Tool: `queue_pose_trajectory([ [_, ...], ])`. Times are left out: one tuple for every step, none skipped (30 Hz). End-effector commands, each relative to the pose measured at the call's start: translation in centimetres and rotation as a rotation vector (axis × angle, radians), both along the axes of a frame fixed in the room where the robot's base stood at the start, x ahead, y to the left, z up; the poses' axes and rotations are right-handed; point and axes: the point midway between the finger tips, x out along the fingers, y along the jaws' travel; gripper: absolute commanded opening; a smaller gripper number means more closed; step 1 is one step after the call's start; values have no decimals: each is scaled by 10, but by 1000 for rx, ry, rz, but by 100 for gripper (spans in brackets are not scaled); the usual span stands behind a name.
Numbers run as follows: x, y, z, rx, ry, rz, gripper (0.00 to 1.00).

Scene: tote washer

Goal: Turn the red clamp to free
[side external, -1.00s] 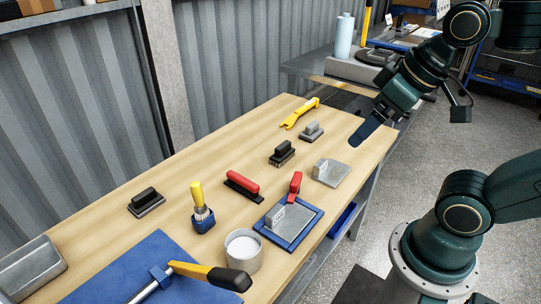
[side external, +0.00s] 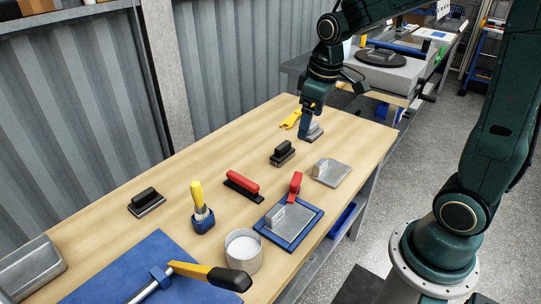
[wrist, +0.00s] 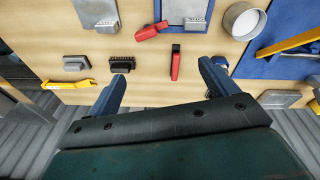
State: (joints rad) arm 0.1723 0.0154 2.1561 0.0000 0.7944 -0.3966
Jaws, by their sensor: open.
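The red clamp (side external: 295,186) stands at the far edge of a blue-framed fixture (side external: 308,229) that holds a grey metal plate with a raised grey block. In the wrist view the clamp (wrist: 152,31) shows as a red lever angled beside the fixture's frame. My gripper (side external: 305,130) is over the far part of the bench, in front of the grey-handled block. In the wrist view my gripper (wrist: 162,70) is open and empty, its blue fingers wide apart, with the clamp well beyond the fingertips. Nothing touches the clamp.
A red-handled brush (side external: 242,184) lies left of the fixture. A white cup (side external: 243,250), a yellow-handled brush (side external: 199,205), a black brush (side external: 282,153) and a loose grey plate (side external: 332,172) stand around. A yellow tool (side external: 291,119) lies at the far end.

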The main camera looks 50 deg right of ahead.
Motion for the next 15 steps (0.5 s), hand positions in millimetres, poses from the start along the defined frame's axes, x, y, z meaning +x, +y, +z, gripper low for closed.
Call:
queue_pose_trajectory([
  [7,-5,-10,1,21,8,85],
  [12,-7,-15,1,30,14,85],
  [17,-11,-22,1,43,22,85],
  [21,-14,-27,1,51,30,85],
  [24,-17,-32,1,61,36,85],
  [29,-20,-40,3,75,46,85],
  [33,-23,-46,4,85,52,85],
  [36,-26,-52,5,94,58,85],
  [40,-29,-59,6,107,68,85],
  [43,-32,-65,7,114,73,85],
  [45,-34,-71,9,123,80,85],
  [49,-37,-78,10,133,88,85],
  [51,-40,-83,11,139,93,85],
  [53,-42,-88,13,146,98,85],
  [55,-44,-94,14,154,104,85],
])
